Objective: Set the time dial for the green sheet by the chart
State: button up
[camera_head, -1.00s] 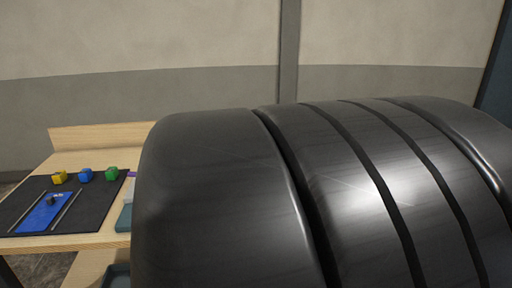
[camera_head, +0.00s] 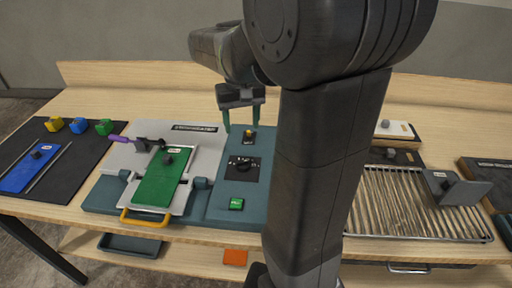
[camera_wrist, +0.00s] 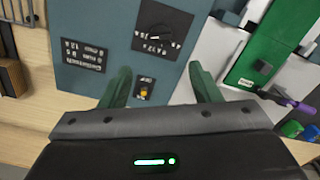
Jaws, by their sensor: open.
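The green sheet (camera_head: 162,180) lies on a plate on the left part of the console; it also shows in the wrist view (camera_wrist: 268,42). The time dial (camera_head: 242,167) is a black knob on a dark square right of the sheet; in the wrist view the dial (camera_wrist: 160,35) appears upside down, with markings around it. A dark chart plate (camera_wrist: 83,53) with rows of white text sits beside it, too small to read surely. My gripper (camera_head: 242,118) is open and empty above the console's back part, its green fingers (camera_wrist: 160,84) apart, near a small orange-yellow knob (camera_wrist: 143,92).
A green button (camera_head: 237,204) is in front of the dial. A purple-handled lever (camera_head: 120,139) and yellow handle (camera_head: 145,218) flank the sheet. A dark mat (camera_head: 80,150) with a blue sheet and coloured blocks lies left. A wire rack (camera_head: 410,205) stands right. My arm hides part of the console.

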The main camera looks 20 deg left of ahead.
aim_at(243, 161)
notch_tip(243, 161, down, 14)
jog(key=shift+s+r, duration=0.15)
jog(key=shift+r, duration=0.1)
jog(key=shift+c, duration=0.3)
jog(key=c, duration=0.9)
